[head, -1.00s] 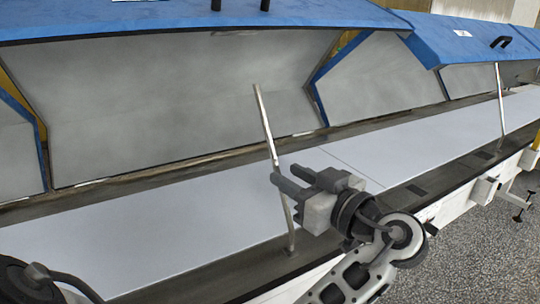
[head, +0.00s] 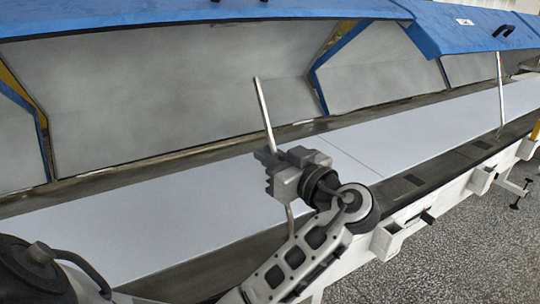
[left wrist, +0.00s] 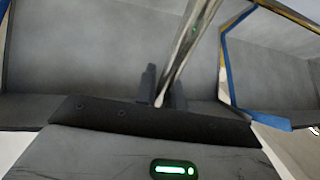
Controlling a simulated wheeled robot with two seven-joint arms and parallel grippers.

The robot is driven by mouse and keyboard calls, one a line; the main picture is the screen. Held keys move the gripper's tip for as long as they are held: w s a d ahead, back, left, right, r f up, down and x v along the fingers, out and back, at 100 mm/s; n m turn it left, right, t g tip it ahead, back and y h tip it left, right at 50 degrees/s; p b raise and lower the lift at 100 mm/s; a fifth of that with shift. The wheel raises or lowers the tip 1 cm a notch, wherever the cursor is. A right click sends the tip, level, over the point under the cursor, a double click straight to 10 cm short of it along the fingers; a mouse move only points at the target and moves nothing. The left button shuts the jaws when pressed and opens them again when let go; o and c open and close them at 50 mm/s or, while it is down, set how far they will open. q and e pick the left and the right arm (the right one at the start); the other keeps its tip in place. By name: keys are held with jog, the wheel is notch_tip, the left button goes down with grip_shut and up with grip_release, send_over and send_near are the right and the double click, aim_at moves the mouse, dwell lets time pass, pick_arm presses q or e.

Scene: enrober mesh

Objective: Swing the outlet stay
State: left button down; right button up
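The outlet stay (head: 264,115) is a thin metal rod, standing tilted with its top leaning left, and its foot is at the near side of the white belt. My left gripper (head: 268,161) is at the rod's middle, hiding part of it. In the left wrist view the stay (left wrist: 183,50) runs down between the two dark fingers (left wrist: 163,92), which are close together on either side of it. The gripper looks shut on the rod. My right gripper is not in view.
A second stay (head: 501,92) stands under the blue hood (head: 470,30) at right. A long blue hood (head: 150,12) with grey inner panels hangs over the white belt (head: 120,220). Brackets and knobs (head: 482,180) stick out along the near frame edge.

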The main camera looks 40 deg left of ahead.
pick_arm(q)
jog(key=shift+w, duration=0.1)
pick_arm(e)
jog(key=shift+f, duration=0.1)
